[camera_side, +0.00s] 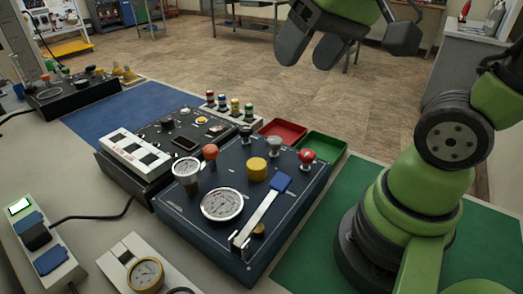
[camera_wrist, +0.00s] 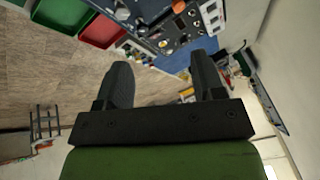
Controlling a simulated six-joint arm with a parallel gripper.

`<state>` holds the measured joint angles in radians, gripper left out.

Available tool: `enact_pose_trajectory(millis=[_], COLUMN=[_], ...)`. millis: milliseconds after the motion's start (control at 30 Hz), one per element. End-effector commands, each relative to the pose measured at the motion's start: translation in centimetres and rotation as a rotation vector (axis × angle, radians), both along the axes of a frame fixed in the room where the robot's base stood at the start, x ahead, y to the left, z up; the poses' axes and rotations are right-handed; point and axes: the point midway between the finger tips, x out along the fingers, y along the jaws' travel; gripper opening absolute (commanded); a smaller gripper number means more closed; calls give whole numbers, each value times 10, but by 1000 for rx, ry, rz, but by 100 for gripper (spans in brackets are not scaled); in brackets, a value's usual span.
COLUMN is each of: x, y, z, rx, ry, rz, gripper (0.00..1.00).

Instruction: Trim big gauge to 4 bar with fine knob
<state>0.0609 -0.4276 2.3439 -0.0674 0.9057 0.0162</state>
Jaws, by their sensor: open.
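The big gauge (camera_side: 222,204), a white round dial, sits on the dark blue panel (camera_side: 185,207) in the side view. Its needle is too small to read. The panel also carries a yellow knob (camera_side: 257,168), a red knob (camera_side: 307,156), a grey knob (camera_side: 274,145), an orange knob (camera_side: 210,152) and a small brass knob (camera_side: 259,230). I cannot tell which is the fine knob. My gripper (camera_side: 311,48) is open and empty, high above and behind the panel. It also shows in the wrist view (camera_wrist: 162,62), with part of the equipment beyond its fingers.
A lever with a blue end (camera_side: 281,183) crosses the panel's front right. A smaller gauge (camera_side: 186,169) stands at its left. Red (camera_side: 283,131) and green (camera_side: 321,146) trays lie behind. A black unit with a white block (camera_side: 137,151) adjoins it. Another gauge (camera_side: 146,274) is in front.

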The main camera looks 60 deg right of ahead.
Motion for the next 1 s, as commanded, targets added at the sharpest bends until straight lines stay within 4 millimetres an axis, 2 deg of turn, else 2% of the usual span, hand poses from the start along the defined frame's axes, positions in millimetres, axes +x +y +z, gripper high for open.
enact_pose_trajectory(millis=[33, 200, 400, 500, 767, 1000], x=[14, 53, 82, 88, 92, 91], y=[-7, -32, -58, -66, -72, -71], z=[-8, -41, -88, -105, -129, -173], rx=[-10, -41, -62, -67, -70, -70], ry=[60, 228, 388, 436, 470, 471], rz=[-19, -65, -99, -107, -112, -112], gripper=[63, 63, 63, 63, 63, 63])
